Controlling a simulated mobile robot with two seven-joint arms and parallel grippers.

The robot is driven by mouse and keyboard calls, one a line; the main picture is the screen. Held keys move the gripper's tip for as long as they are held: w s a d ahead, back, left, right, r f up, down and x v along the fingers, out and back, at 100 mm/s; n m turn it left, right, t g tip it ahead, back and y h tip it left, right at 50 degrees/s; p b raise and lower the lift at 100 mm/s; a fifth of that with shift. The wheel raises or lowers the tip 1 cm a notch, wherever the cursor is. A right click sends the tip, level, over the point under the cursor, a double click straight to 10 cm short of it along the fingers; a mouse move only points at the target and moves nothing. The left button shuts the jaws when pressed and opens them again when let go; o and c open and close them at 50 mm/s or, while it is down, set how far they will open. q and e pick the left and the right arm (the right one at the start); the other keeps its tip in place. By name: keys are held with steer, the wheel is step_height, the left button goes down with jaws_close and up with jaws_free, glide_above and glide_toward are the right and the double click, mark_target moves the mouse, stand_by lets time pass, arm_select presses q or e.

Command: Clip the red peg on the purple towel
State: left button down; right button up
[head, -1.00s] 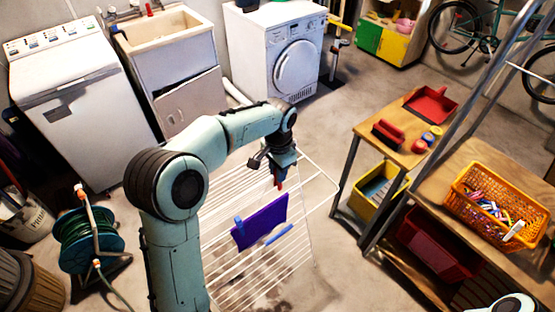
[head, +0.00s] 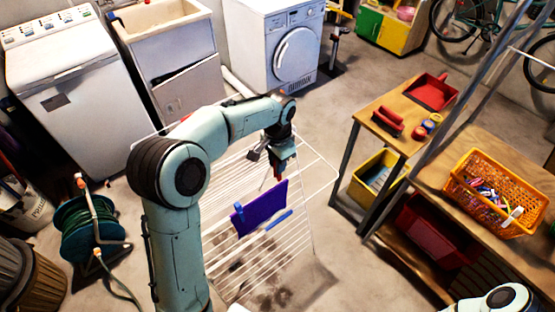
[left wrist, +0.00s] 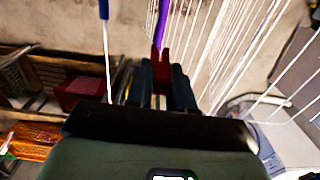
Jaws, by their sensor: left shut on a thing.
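The purple towel (head: 262,208) hangs over the white drying rack (head: 225,262). A blue peg (head: 239,212) stands at its left end. My left gripper (head: 279,174) is over the towel's right end, pointing down, shut on the red peg (left wrist: 160,62). In the left wrist view the peg is between the two dark fingers (left wrist: 160,88), its jaws pointing at the purple towel (left wrist: 162,20), which shows edge-on. The peg's tip meets or overlaps the towel's edge; whether its jaws are around the cloth I cannot tell. My right gripper is not in view.
A blue bar (head: 278,220) lies along the rack in front of the towel. To the right, an orange basket (head: 492,193) of coloured pegs stands on a wooden bench. A smaller table holds a red dustpan (head: 432,91). A hose reel (head: 88,232) stands at the left.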

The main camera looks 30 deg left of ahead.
mark_target(278, 179)
arm_select(q)
steer(key=shift+f+b, duration=0.85)
steer(key=shift+f, duration=1.55)
steer(key=shift+f+b, duration=0.8)
steer(key=shift+f, duration=1.25)
steer(key=c, duration=0.9)
jaws_free()
steer(key=shift+r, duration=0.1)
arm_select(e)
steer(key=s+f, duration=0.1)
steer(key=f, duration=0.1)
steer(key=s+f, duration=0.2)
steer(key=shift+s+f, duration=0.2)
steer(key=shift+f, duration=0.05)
arm_select(q)
steer(key=shift+r, duration=0.1)
step_height(278, 179, up, 13)
steer(key=shift+d+r+p, duration=0.1)
steer(key=shift+p, duration=0.8)
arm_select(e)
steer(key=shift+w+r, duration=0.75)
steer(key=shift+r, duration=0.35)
